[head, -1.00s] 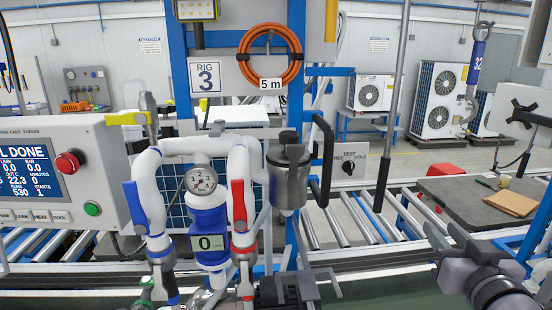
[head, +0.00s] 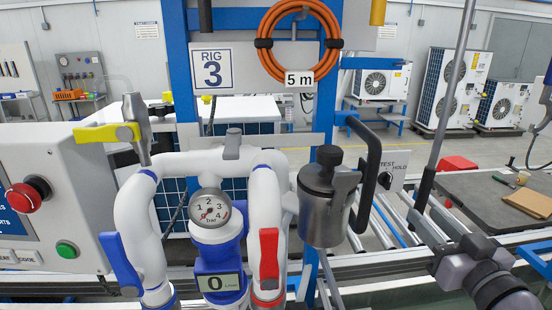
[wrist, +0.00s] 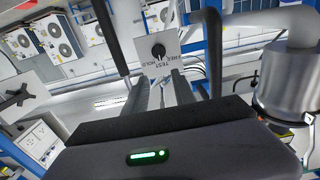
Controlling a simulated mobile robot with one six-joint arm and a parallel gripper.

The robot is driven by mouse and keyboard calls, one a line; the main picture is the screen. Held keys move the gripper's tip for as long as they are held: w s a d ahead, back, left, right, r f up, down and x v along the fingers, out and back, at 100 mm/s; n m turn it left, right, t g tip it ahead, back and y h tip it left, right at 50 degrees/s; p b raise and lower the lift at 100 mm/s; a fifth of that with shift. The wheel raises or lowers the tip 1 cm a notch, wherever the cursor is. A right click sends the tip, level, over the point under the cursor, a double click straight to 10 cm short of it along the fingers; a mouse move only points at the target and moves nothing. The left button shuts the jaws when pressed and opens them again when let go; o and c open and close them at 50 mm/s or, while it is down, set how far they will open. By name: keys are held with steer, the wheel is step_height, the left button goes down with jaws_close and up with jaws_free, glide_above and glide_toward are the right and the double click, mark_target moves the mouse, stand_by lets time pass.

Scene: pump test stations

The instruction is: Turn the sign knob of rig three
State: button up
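The sign knob is a black knob (head: 384,180) on a small white plate (head: 398,163) on rig three, right of the metal canister. In the head view TEST and HOLD can be read; the plate's left part is hidden behind a black handle. In the wrist view the knob (wrist: 158,51) shows on its tilted plate, marked FREE, TEST and HOLD. Its exact setting is unclear. My gripper (wrist: 160,92) has its two dark fingers apart, with nothing between them, pointing toward the plate from below in the picture.
The black handle (head: 368,170) and metal canister (head: 327,205) stand left of the plate. A dark-ended pole (head: 448,105) hangs at its right. The RIG 3 sign (head: 211,69), pressure gauge (head: 211,208) and white pipes are further left. A grey table (head: 485,205) is at right.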

mark_target(391, 178)
steer(key=w, duration=0.5)
steer(key=w+p, duration=0.1)
steer(key=w, duration=0.4)
steer(key=w+p, duration=0.1)
steer(key=w, duration=0.3)
steer(key=shift+w+a+r, duration=0.1)
steer(key=shift+w+a, duration=0.15)
steer(key=shift+w, duration=0.15)
jaws_close()
